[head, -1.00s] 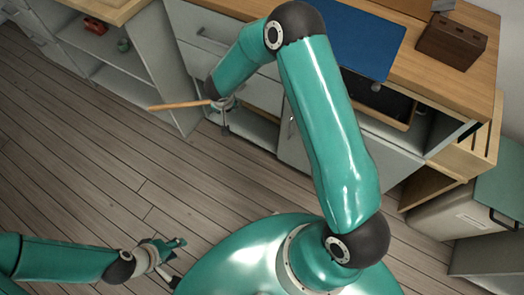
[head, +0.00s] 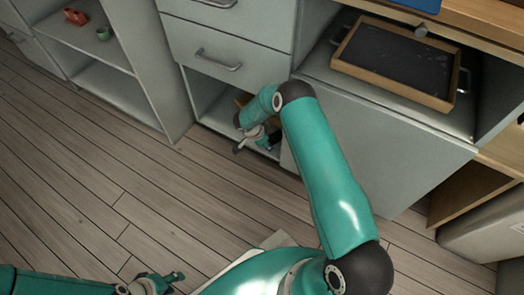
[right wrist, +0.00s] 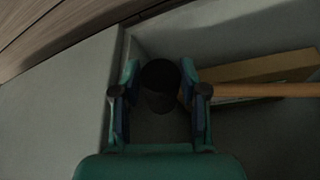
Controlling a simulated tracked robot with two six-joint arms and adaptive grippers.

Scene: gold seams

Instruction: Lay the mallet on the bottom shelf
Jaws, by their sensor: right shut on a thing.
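The mallet's dark cylindrical head (right wrist: 160,84) sits between the two fingers of my right gripper (right wrist: 160,104) in the right wrist view. Its wooden handle (right wrist: 248,90) runs out to the right. In the head view my right gripper (head: 258,140) is at the front opening of the bottom shelf (head: 213,112), the low compartment under the drawers. The handle is hard to make out there. My left gripper (head: 166,284) is low in the head view, far from the shelf, with its fingers apart and empty.
A wooden block or box (right wrist: 262,66) lies inside the compartment beside the handle. Drawers (head: 225,60) are above the opening. A framed dark tray (head: 395,60) stands in the cabinet at right. Open shelves (head: 110,85) are at left. The floor is clear.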

